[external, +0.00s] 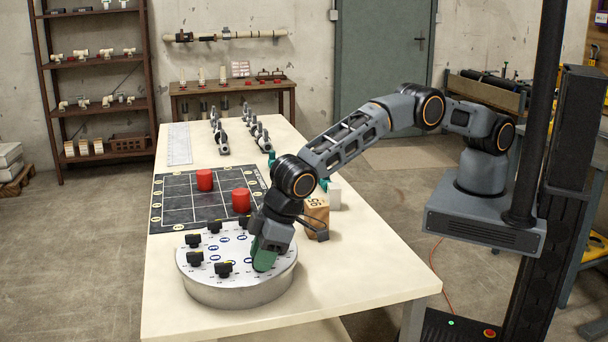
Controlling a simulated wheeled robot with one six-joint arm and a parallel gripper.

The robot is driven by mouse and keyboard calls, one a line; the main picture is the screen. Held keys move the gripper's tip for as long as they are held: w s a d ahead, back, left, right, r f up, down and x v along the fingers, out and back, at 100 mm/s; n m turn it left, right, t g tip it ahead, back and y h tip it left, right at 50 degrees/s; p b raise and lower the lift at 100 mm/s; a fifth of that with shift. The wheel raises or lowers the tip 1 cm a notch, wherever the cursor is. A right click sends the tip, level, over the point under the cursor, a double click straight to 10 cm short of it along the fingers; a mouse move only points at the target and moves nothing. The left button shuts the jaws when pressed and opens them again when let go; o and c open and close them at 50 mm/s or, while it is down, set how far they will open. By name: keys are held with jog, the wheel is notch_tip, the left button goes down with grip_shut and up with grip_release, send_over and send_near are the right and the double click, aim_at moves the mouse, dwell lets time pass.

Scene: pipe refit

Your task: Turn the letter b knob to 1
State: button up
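A round grey-white panel (232,286) stands on the near part of the table. Several black knobs sit on its top, among them a left knob (195,258), a front knob (223,268) and a back knob (214,226). Blue labels mark the top, but they are too small to read, so I cannot tell which knob is letter b. My gripper (264,262) points down over the right part of the panel, with its green fingers low at the surface. The fingers and wrist hide that part, and any knob there is out of sight.
A black grid board (165,212) with two red cylinders (204,180) (241,200) lies behind the panel. A wooden block (316,214) and a white block (334,196) stand right of my wrist. Grey fittings (219,138) stand farther back. The table (340,275) is clear at the front right.

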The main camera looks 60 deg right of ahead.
grip_shut()
jog(key=shift+f+b, duration=0.1)
jog(key=shift+b, duration=0.25)
jog(key=shift+f+m+b, duration=0.1)
jog(key=shift+m+b, duration=0.6)
jog(key=shift+b, duration=0.05)
jog(key=shift+a+m+t+h+b, duration=0.1)
jog(key=shift+m+t+h+b, duration=0.4)
jog(key=shift+m, duration=0.3)
jog(key=shift+r+m+h, duration=0.2)
jog(key=shift+m+h, duration=0.1)
jog(key=shift+m, duration=0.7)
jog(key=shift+r+m+h+p, duration=0.1)
jog(key=shift+m+h+p, duration=0.3)
jog(key=shift+m, duration=0.7)
